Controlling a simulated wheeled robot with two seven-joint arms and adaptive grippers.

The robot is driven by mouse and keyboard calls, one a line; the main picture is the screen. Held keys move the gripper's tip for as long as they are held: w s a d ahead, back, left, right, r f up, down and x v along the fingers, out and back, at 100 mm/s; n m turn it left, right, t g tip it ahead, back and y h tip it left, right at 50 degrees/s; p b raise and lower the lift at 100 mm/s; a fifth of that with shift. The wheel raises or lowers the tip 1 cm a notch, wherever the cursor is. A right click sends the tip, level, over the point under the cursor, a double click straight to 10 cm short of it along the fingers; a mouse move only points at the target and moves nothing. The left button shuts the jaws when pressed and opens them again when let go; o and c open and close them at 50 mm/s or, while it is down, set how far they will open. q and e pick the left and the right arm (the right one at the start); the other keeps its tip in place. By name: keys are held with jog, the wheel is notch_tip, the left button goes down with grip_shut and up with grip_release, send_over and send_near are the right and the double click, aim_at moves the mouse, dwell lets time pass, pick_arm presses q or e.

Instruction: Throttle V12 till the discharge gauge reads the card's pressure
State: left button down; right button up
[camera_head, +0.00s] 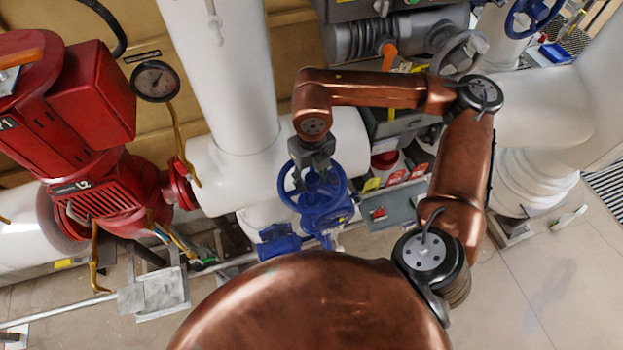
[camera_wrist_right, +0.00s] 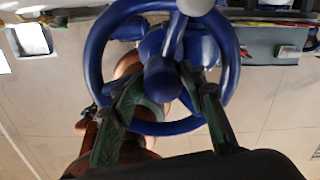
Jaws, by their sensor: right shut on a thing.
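A blue handwheel (camera_head: 282,184) sits on a blue valve on the white pipe, in the middle of the head view. It also shows large in the right wrist view (camera_wrist_right: 94,72). No V12 label is legible on it. My right gripper (camera_head: 317,168) reaches it from above; in the wrist view its fingers (camera_wrist_right: 166,80) are shut around the blue middle part of the wheel, inside the rim. A round dark-faced gauge (camera_head: 155,81) stands beside the red pump; its reading is too small to tell. I cannot make out a pressure card. My left gripper is not in view.
A red pump (camera_head: 88,185) stands at the left, joined to thick white pipes (camera_head: 225,90). A grey handwheel (camera_head: 458,50) and another blue handwheel (camera_head: 530,16) are at the top right. A grey tray (camera_head: 395,210) lies right of the valve. Floor at right is mostly clear.

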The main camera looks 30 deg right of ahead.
jog(key=m, duration=0.3)
jog(key=shift+s+d+f, duration=0.15)
jog(key=shift+f, duration=0.25)
jog(key=m, duration=0.4)
jog(key=shift+b, duration=0.3)
jog(key=o, duration=0.9)
jog(key=shift+o, duration=0.8)
jog(key=shift+r, duration=0.1)
jog(key=shift+r, duration=0.15)
